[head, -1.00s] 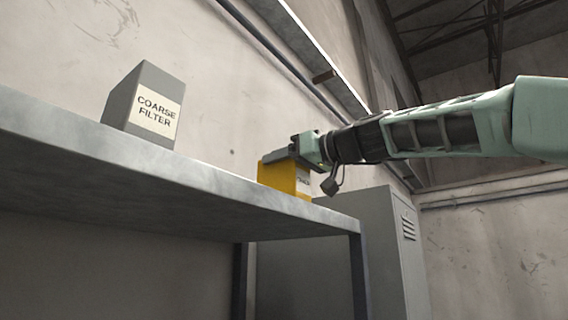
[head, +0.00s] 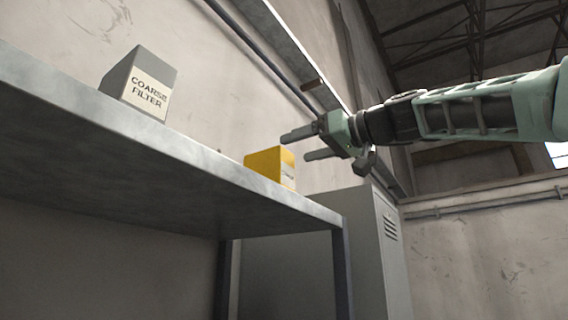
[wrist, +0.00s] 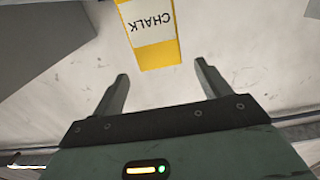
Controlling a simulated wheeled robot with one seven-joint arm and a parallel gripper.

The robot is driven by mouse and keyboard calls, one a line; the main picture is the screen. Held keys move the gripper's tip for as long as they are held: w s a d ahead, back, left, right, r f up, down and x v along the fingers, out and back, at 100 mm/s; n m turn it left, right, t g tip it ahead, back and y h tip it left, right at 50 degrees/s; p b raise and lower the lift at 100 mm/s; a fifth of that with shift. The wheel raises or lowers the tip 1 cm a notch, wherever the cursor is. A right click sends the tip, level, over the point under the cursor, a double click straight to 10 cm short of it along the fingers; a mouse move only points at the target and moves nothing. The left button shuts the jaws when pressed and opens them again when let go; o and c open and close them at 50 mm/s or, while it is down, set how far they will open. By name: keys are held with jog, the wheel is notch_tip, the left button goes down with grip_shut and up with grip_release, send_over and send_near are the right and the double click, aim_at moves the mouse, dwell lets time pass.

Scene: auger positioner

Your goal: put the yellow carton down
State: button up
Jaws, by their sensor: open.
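The yellow carton (head: 268,167) stands on the grey shelf near its right end. In the wrist view the carton (wrist: 157,53) shows a white label reading "CHALK", upside down in that picture. My gripper (head: 302,146) is open and empty, above and to the right of the carton in the head view. In the wrist view the two fingers of my gripper (wrist: 160,78) are spread apart, with the carton beyond their tips and clear of them. The base of the carton is partly hidden by the shelf's front edge.
The grey metal shelf (head: 150,149) runs from left to right along the wall. A grey box labelled "COARSE FILTER" (head: 142,88) stands far left on it. A grey locker (head: 378,250) stands behind its right end. The shelf between the boxes looks clear.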

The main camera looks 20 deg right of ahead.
jog(key=shift+b+v, duration=0.3)
jog(key=shift+v, duration=1.15)
